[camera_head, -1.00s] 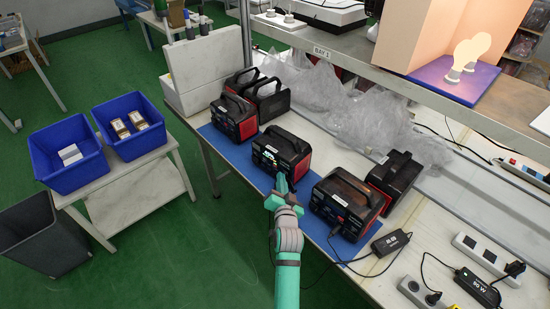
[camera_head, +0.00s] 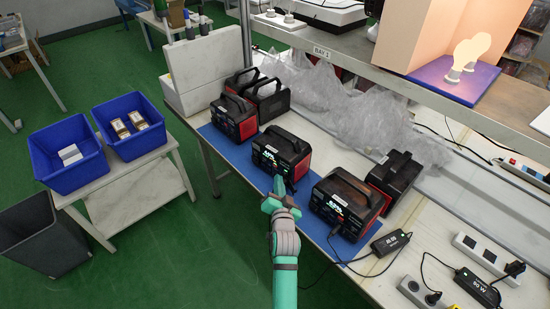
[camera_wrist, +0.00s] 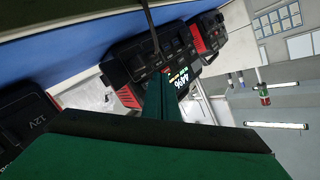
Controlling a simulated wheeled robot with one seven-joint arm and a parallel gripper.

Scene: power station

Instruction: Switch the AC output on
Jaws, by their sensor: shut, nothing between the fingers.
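Several black-and-red power stations stand in a row on the bench. The middle power station (camera_head: 283,150) has a lit display on its front, and my gripper (camera_head: 279,182) is just in front of that face. In the wrist view this power station (camera_wrist: 140,62) appears tilted, with lit digits beside my green fingers (camera_wrist: 158,98). The fingers are shut and empty. They partly cover the station's front, and I cannot tell whether they touch it. The AC output switch is too small to make out.
Another power station (camera_head: 345,203) stands close on the right, with a cable to a black adapter (camera_head: 390,242). Blue mat (camera_head: 222,143) lies under the stations. Crumpled plastic wrap (camera_head: 375,125) is behind. A shelf (camera_head: 430,85) overhangs the bench.

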